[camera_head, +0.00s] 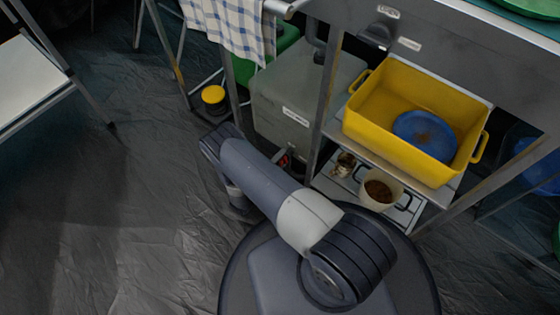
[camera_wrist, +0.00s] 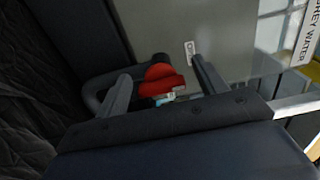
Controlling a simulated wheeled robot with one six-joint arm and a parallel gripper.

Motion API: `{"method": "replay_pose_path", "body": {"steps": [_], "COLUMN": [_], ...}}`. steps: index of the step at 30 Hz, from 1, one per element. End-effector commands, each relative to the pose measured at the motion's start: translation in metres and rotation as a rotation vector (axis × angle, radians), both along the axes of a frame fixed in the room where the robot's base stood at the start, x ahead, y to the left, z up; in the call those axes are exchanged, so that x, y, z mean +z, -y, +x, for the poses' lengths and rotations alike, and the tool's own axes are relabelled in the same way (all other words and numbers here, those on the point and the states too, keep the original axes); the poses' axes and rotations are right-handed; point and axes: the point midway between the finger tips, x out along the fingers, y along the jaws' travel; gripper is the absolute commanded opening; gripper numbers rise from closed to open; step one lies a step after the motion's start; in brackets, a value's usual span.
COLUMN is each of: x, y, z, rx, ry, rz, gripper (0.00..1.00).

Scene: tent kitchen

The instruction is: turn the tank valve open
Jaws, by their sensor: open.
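The grey tank (camera_head: 290,95) stands on the floor under the counter, left of the shelves. Its valve has a red handle (camera_wrist: 160,80), seen in the wrist view low on the tank's face beside a dark curved pipe. A small bit of red shows in the head view (camera_head: 284,160), mostly hidden by my arm. My gripper (camera_wrist: 161,70) is open, with one finger on each side of the red handle in the picture. I cannot tell whether either finger touches it. In the head view my arm hides the fingers.
A yellow tub (camera_head: 375,95) holding a blue bowl (camera_head: 425,135) sits on the shelf to the right. A pot (camera_head: 381,190) stands below it. Metal counter legs flank the tank. A yellow-lidded jar (camera_head: 213,95) stands left. The floor at left is open.

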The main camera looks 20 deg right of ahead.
Motion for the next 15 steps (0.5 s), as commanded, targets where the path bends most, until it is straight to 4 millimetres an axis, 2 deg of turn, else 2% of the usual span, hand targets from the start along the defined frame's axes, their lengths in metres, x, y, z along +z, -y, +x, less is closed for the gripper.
{"method": "replay_pose_path", "body": {"steps": [5, 15], "x": [0.001, 0.002], "y": [-0.009, -0.056], "z": [-0.005, -0.039], "rx": [0.003, 0.006], "ry": [0.0, 0.001], "rz": [0.0, -0.001], "gripper": [0.67, 0.67]}}
